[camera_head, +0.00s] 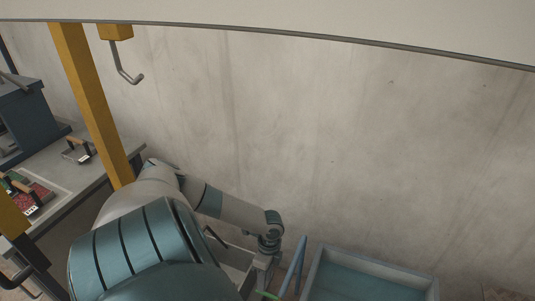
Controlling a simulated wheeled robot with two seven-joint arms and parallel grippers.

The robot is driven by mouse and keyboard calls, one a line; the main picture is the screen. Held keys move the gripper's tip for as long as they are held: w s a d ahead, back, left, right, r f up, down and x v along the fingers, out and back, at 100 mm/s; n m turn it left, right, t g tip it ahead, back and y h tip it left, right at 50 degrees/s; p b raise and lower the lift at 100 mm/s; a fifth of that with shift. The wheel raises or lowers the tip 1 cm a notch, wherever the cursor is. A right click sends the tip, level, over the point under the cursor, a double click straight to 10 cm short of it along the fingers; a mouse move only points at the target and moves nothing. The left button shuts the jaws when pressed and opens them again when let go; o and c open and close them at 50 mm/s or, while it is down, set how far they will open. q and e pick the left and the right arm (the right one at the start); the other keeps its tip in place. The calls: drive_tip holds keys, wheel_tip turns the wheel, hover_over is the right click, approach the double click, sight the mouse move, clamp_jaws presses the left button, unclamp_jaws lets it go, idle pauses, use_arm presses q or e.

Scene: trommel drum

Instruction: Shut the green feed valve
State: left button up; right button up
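A small curved green piece (265,295), which may be part of the green feed valve, shows at the bottom edge of the head view; most of it is cut off by the frame. My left arm comes in from the lower left, and its wrist bends down to my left gripper (260,275), just above and left of the green piece. Whether it touches the green piece cannot be told. The fingers are small and partly hidden, so their opening is not clear. My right gripper is not in view.
A slanted blue bar (292,265) stands just right of the gripper, beside a blue open bin (368,275). A yellow post (92,105) and a grey bench (75,180) are at left. A metal hook (127,70) hangs above. A bare wall (330,140) lies behind.

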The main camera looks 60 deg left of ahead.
use_arm(q)
wheel_tip(320, 180, up, 13)
drive_tip(key=w+a+b, duration=0.1)
drive_tip(key=w+b, duration=0.1)
drive_tip(key=shift+a+f, duration=0.15)
drive_tip(key=shift+a, duration=0.05)
idle(0.9)
